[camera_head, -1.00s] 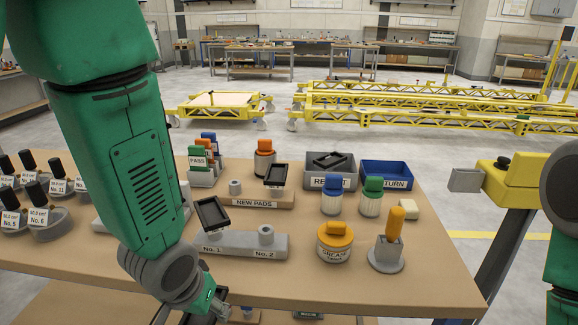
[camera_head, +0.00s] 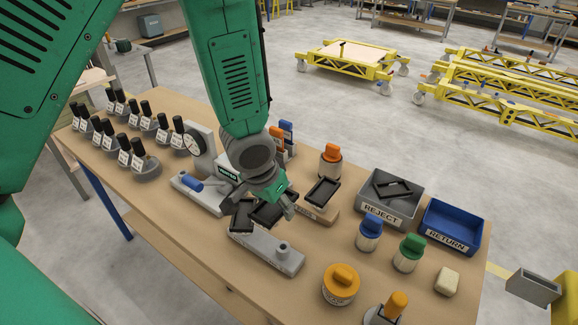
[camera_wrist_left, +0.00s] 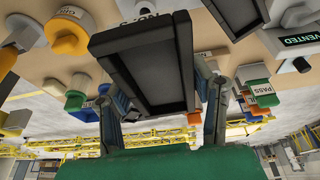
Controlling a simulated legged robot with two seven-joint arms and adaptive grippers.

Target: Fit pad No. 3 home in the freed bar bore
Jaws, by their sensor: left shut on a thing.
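My left gripper (camera_head: 275,203) is shut on a black rectangular pad (camera_head: 266,214), held over the table by the grey rack. The left wrist view shows this pad (camera_wrist_left: 150,70) large between the fingers, with an upside-down label, hard to read, at its edge. A second black pad (camera_head: 240,214) sits on the left end of the grey rack (camera_head: 265,252), very close to the held one. The rack's right post (camera_head: 283,248) is bare. A further pad (camera_head: 322,191) sits on the new-pads block. I cannot identify the bar bore. My right gripper is not in view.
The grey reject tray (camera_head: 388,205), holding a dark part, and the blue return tray (camera_head: 452,228) stand right. Bottles and an orange-lidded tub (camera_head: 340,285) stand in front.

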